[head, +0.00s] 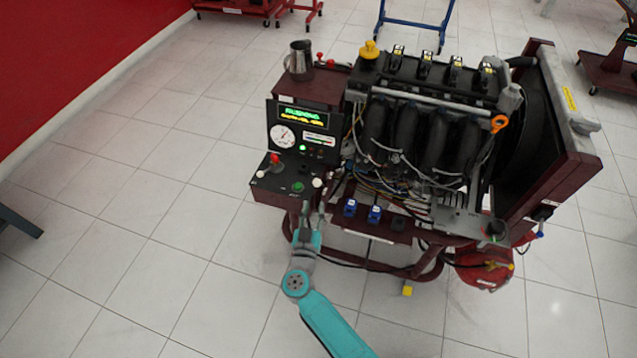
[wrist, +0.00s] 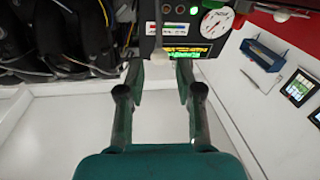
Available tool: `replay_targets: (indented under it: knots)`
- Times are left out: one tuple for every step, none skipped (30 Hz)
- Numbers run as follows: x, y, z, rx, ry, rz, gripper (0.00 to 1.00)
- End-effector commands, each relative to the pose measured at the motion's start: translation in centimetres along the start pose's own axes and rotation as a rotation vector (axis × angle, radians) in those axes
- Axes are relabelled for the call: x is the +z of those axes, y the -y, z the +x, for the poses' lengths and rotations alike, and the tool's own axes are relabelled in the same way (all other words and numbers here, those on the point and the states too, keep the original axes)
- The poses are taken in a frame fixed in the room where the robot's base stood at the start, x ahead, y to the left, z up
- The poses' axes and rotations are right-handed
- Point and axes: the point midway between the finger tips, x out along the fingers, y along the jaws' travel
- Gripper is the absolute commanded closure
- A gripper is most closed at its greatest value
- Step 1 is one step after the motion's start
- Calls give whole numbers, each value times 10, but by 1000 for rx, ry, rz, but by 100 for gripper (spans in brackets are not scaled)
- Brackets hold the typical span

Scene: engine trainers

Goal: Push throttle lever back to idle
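A small control box (head: 268,183) stands at the left front of the engine trainer. On it is a stick with a red knob (head: 275,158), a green button (head: 298,187) and a white knob (head: 317,183). The red-knobbed stick looks like the throttle lever, but I cannot be sure. My gripper (head: 313,212) is just in front of and below the box's right end. In the wrist view my gripper (wrist: 160,78) is open, with nothing between its fingers.
An instrument panel (head: 318,147) with a lit display and a gauge (head: 284,136) rises behind the box. Engine wiring (head: 390,180) and blue connectors (head: 374,214) lie to the right. A metal jug (head: 299,58) stands behind the panel.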

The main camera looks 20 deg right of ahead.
Motion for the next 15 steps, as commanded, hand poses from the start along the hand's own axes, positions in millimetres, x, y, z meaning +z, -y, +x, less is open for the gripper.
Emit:
replay_targets:
  knots:
    - [0, -1, 7, 3, -1, 1, 65]
    - [-1, -1, 11, 3, -1, 1, 65]
    - [-1, -1, 18, 3, -1, 1, 65]
    - [-1, -1, 23, 4, -1, 1, 65]
    - [-1, -1, 28, 4, -2, 1, 65]
    - [-1, -1, 36, 3, -2, 1, 65]
    - [-1, -1, 42, 3, -2, 2, 65]
    - [-1, -2, 47, 4, -2, 2, 65]
    - [-1, -2, 54, 3, -2, 1, 65]
    - [-1, -1, 59, 3, -2, 1, 65]
    - [-1, -1, 64, 3, -2, 1, 65]
    - [-1, -2, 70, 3, -2, 1, 65]
    - [-1, -2, 75, 2, -2, 1, 65]
    - [-1, -1, 78, 2, -2, 1, 65]
    - [-1, -1, 83, 1, -2, 1, 65]
